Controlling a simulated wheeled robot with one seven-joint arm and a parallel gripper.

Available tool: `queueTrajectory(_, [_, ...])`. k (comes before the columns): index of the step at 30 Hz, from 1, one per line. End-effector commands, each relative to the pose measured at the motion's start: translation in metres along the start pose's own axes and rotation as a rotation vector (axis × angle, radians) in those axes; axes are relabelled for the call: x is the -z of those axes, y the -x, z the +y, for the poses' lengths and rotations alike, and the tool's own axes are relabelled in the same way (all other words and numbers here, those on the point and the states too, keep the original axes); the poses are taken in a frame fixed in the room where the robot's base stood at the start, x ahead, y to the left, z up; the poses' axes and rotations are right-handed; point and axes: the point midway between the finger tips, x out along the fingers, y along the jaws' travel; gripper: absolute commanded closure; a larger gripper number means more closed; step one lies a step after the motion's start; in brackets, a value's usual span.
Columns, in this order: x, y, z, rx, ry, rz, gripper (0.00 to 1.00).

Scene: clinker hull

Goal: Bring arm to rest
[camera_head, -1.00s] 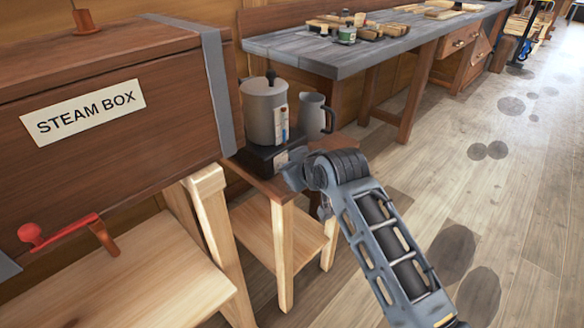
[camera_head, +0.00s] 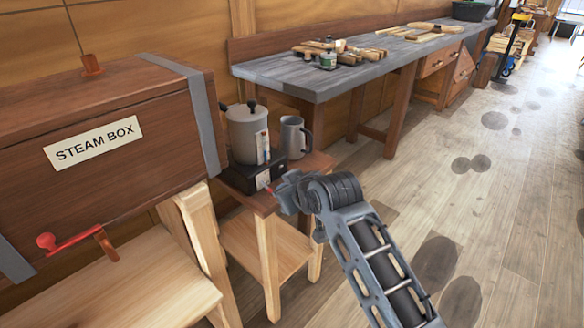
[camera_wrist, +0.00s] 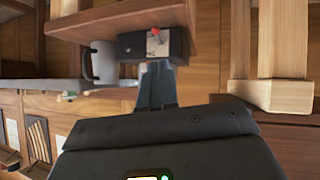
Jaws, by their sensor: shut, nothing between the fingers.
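My arm reaches up from the lower right in the head view. My gripper (camera_head: 275,191) is at its end, close to the front of a dark heater base (camera_head: 245,178) on a small wooden stand. In the wrist view my gripper (camera_wrist: 158,68) shows shut and empty, its fingertips near the red knob on the heater's front panel (camera_wrist: 157,42). Whether the fingertips touch the panel I cannot tell.
A grey pot (camera_head: 247,130) sits on the heater, with a grey mug (camera_head: 293,136) beside it. The steam box (camera_head: 100,140) with a red handle (camera_head: 47,241) stands left. A workbench (camera_head: 330,80) runs along the wall.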

Motion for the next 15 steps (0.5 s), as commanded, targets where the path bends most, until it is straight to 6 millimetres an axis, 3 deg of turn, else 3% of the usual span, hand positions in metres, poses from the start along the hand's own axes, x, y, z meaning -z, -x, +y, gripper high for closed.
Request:
queueTrajectory(4, [-0.005, 0.001, -0.003, 0.0, -0.009, 0.004, 1.0])
queueTrajectory(7, [-0.023, 0.004, -0.012, 0.0, -0.039, 0.017, 1.0])
queueTrajectory(15, [-0.109, 0.038, -0.051, -0.039, -0.2, 0.097, 1.0])
